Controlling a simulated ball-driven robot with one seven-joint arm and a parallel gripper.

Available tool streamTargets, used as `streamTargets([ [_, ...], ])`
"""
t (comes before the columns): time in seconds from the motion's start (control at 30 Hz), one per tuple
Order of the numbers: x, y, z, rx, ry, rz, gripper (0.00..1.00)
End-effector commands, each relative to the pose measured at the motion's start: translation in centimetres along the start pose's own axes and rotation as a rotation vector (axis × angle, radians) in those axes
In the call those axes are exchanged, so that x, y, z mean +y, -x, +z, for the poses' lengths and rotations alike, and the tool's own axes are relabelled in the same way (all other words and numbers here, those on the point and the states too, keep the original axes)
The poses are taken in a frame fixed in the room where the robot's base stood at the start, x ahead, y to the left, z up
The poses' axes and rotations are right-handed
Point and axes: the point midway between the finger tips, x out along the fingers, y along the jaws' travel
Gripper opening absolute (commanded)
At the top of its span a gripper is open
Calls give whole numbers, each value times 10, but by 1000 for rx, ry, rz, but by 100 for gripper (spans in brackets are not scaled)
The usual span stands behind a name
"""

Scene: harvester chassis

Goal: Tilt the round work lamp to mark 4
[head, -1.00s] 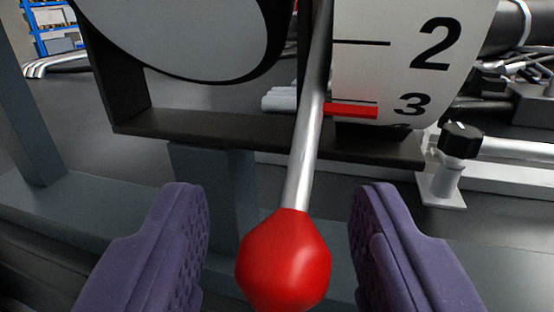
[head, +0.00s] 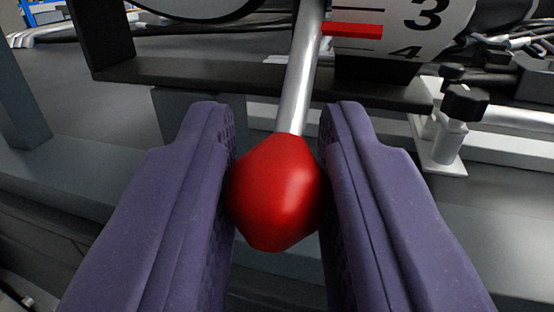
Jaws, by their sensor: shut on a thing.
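The round work lamp (head: 190,8) shows only its lower rim at the top of the view. Its silver lever (head: 300,85) runs down to a red knob (head: 275,190). My gripper (head: 278,150) is shut on the red knob, with one purple finger on each side. The white scale (head: 395,35) at the upper right shows 3 and 4. The mark line at 3 cannot be made out behind the pointer.
A dark bracket (head: 180,75) frames the lamp from below and at the left. A black knob on a white post (head: 464,100) stands to the right of my gripper. Pipes and dark parts crowd the upper right. The grey floor lies open at the left.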

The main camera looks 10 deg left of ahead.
Motion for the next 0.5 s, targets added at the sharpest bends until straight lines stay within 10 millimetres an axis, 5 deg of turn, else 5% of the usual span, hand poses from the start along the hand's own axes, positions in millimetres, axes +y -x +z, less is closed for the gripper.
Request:
streamTargets([
  [0.5, 6, -18, 25, 229, 62, -4, 0],
])
